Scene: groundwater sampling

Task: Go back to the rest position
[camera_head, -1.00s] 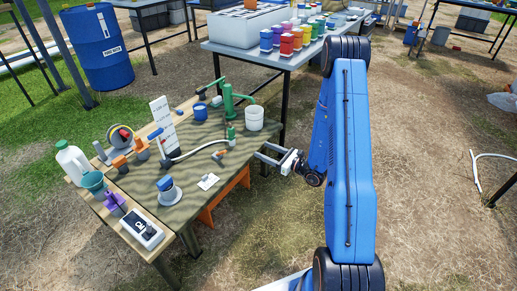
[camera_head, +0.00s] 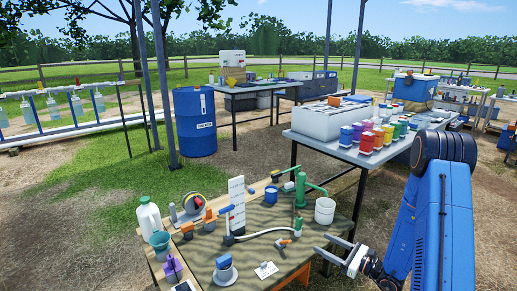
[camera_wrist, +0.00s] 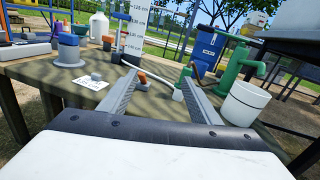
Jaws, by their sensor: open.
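My gripper (camera_head: 322,245) is open, with nothing between its fingers. In the head view it is beside the right edge of the work table (camera_head: 262,216), just below the white bucket (camera_head: 325,210). My blue arm is at the right of the picture. In the wrist view my gripper (camera_wrist: 163,75) points across the table top, its two fingers apart. The white bucket (camera_wrist: 243,103) and the green hand pump (camera_wrist: 233,68) are to the right of the fingers there. No rest position is marked in view.
A grey table (camera_head: 340,150) with several coloured jars stands behind. A blue barrel (camera_head: 195,125) is further back. Dirt ground lies between the tables.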

